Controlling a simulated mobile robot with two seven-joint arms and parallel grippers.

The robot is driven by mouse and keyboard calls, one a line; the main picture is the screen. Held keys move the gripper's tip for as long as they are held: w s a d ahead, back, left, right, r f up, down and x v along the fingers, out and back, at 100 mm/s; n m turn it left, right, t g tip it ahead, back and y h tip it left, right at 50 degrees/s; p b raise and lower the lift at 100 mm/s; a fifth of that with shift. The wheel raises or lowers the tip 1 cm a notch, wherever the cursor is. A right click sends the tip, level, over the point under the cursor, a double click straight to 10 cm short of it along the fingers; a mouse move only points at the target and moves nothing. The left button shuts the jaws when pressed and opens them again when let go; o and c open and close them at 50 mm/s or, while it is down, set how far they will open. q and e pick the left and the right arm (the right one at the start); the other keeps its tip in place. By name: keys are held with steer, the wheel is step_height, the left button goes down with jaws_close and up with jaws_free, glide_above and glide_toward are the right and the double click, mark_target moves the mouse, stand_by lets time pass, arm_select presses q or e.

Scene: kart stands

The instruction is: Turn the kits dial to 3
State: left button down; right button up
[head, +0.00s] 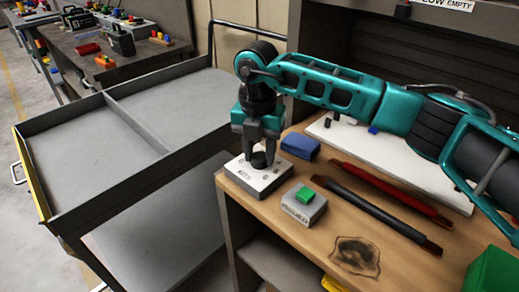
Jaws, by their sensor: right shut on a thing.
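The kits dial is a dark round knob (259,160) on a white square plate (252,179), at the left front corner of the wooden bench top. Small marks and lettering show on the plate, too small to read here, so I cannot tell which number the dial points to. My right gripper (258,153) points straight down over the plate and is shut on the knob. Its fingers hide much of the knob. My left gripper is not in view.
Next to the dial on the wooden bench (310,248) are a grey box with a green button (305,195) and a blue block (300,145). Dark and red bars (375,215) lie to the right. A grey cart (100,150) with empty trays stands left.

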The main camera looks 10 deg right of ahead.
mark_target(258, 155)
steer(key=shift+r, duration=0.1)
steer(key=o, duration=1.1)
steer(key=shift+c, duration=0.2)
step_height(258, 155, up, 13)
steer(key=shift+a, duration=0.15)
